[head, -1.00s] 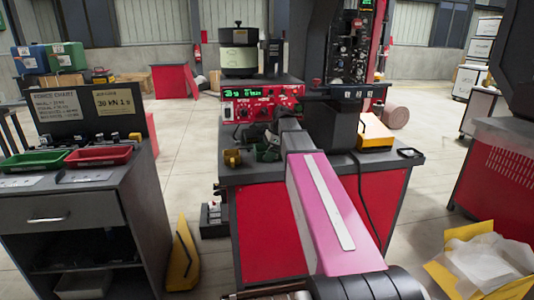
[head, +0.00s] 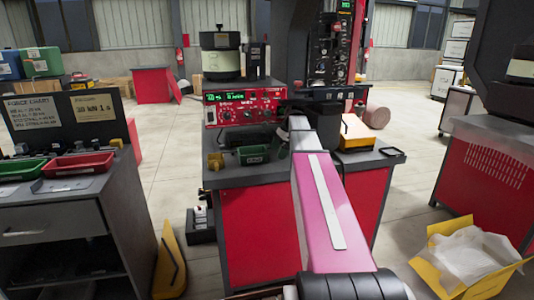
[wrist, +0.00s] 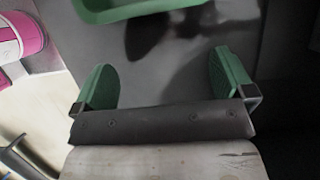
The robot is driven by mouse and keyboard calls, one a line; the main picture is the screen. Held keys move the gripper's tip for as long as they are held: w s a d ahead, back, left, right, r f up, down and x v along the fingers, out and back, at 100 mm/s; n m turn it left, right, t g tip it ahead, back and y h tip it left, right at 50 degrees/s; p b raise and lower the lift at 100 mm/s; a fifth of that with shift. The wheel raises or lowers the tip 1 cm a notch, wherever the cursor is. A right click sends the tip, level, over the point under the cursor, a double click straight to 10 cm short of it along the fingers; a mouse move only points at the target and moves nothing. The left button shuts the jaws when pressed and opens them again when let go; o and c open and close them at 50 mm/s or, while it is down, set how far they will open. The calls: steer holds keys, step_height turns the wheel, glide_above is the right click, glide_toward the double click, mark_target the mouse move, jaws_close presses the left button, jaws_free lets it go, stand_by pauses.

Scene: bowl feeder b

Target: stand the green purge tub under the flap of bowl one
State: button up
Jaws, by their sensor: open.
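The green purge tub (head: 253,155) appears to be the small dark green container with a label at the front of the red-sided bench. In the wrist view a green tub rim (wrist: 140,10) shows at the top edge, only partly in frame. My gripper (wrist: 165,80) is open, its two green-padded fingers apart with nothing between them, and the tub lies beyond the fingertips. In the head view my pink arm link hides most of the gripper. A round bowl feeder (head: 221,55) stands on the red control unit; I cannot tell whether it is bowl one, and no flap is clear.
The red control unit (head: 243,108) sits behind the tub. A small yellow-brown part (head: 216,161) lies left of it. A yellow box (head: 357,132) and a dark column stand to the right. A grey cabinet (head: 60,215) with green and red trays is at left.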

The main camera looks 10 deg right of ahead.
mark_target(260, 151)
steer(key=a, duration=0.8)
steer(key=shift+a, duration=0.15)
steer(key=a, duration=0.4)
steer(key=shift+f, duration=0.55)
steer(key=shift+f, duration=0.1)
steer(key=shift+c, duration=0.3)
steer(key=c, duration=0.6)
